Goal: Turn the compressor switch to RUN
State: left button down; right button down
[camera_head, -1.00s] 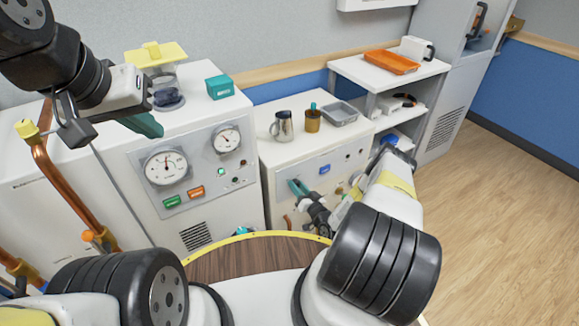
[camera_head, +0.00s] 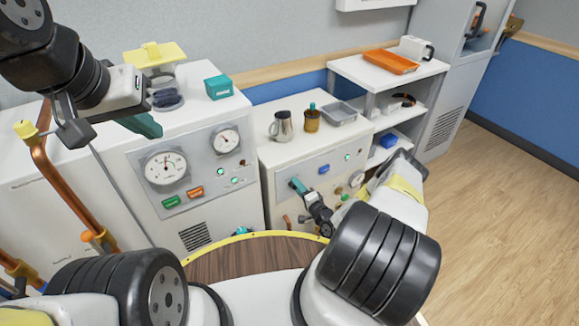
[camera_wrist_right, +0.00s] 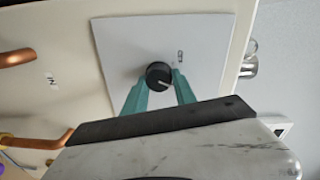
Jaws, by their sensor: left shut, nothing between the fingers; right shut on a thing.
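The compressor switch is a black round knob (camera_wrist_right: 159,76) on a pale plate (camera_wrist_right: 115,45) in the right wrist view. A light pointer line shows on its face, toward the lower right. The small lettering beside it is too small to read surely. The teal fingers of my right gripper (camera_wrist_right: 160,88) are shut on the knob, one on each side. In the head view my right gripper (camera_head: 298,187) is at the front panel of the white cabinet (camera_head: 275,157), and the knob is hidden there. My left gripper (camera_head: 142,125) is shut and empty, in front of the left cabinet.
The left cabinet (camera_head: 245,115) has two gauges and lit buttons. A metal mug (camera_head: 282,127), a brown jar (camera_head: 312,120) and a grey tray (camera_head: 340,114) stand on the compressor cabinet. Copper pipes (camera_head: 60,190) run at the left. A round wooden top (camera_head: 235,262) lies in front.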

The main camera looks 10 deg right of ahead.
jog(key=shift+f+m, duration=0.1)
jog(key=shift+m, duration=1.3)
jog(key=c, duration=1)
grip_release()
jog(key=shift+s+d, duration=0.1)
jog(key=v, duration=0.7)
jog(key=shift+s, duration=0.3)
jog(key=shift+d, duration=0.15)
